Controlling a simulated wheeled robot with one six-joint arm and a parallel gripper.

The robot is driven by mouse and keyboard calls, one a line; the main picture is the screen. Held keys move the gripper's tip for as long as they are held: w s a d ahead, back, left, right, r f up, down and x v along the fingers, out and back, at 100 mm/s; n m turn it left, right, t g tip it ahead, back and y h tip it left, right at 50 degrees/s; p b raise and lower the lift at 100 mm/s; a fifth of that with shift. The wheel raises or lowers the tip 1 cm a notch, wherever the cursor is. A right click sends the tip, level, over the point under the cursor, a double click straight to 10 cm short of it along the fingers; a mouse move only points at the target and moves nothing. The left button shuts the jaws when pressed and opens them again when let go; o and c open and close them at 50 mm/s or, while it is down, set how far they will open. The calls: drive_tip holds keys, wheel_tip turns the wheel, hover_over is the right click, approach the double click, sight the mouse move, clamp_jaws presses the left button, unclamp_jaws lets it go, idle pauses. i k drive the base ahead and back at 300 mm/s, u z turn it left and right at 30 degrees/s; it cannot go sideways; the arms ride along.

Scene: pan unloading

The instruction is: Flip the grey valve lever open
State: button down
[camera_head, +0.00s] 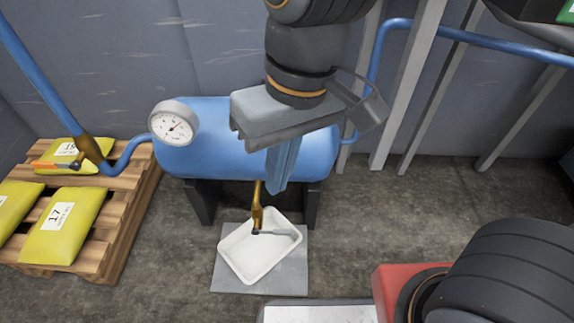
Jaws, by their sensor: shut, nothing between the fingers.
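The grey valve lever (278,233) sticks out to the right from the lower end of a brass valve (257,212), roughly crosswise to the valve's pipe. It appears above a white tray (249,272) on the floor. My gripper (278,190) points down in front of the blue tank (205,155), with its blue fingers together and nothing between them. The fingertips show above the lever in the picture and a little right of the brass valve, apart from the lever. Their exact depth relative to the lever is hard to tell.
A gauge (174,123) sits at the tank's left end. A second valve with an orange lever (45,164) is on the blue pipe at left, by a wooden pallet (128,205) with yellow bags (62,226). Metal struts (410,85) stand right.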

sight(255, 231)
drive_tip(key=k, duration=1.75)
drive_tip(key=u, duration=0.45)
drive_tip(key=i, duration=1.65)
drive_tip(key=z, duration=0.05)
drive_tip(key=k, duration=0.4)
drive_tip(key=u, duration=0.05)
